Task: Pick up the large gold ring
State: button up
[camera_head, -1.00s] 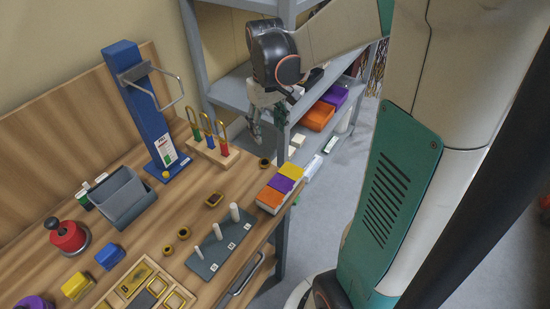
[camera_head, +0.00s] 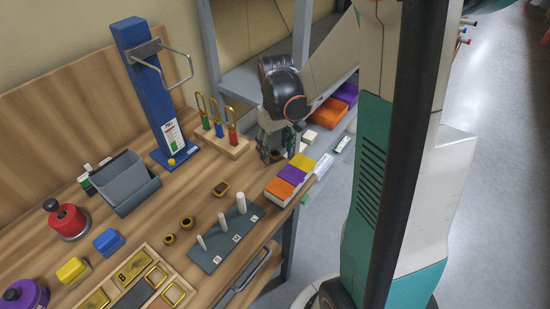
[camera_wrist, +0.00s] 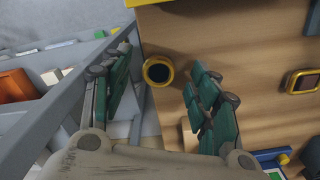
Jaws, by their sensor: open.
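A round gold ring (camera_wrist: 158,71) with a dark centre lies on the wooden bench near its edge. In the wrist view it sits between and just beyond the green fingertips, with no contact visible. My gripper (camera_head: 277,154) is open and empty, pointing down over the far right corner of the bench, and it largely hides this ring in the head view. Two smaller-looking round gold rings, one nearer (camera_head: 169,239) and one farther (camera_head: 187,222), lie by the peg board. A squarish gold-rimmed piece (camera_head: 220,189) lies behind them.
A grey board (camera_head: 222,243) carries three white pegs of different heights. Orange, purple and yellow boxes (camera_head: 287,176) stand at the bench edge close to my gripper. A wooden block (camera_head: 226,145) with gold-looped tags and a blue stand (camera_head: 150,90) are to the left. Shelving is behind.

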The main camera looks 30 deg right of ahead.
jog(key=shift+f, duration=0.5)
jog(key=shift+r, duration=0.1)
jog(key=c, duration=1)
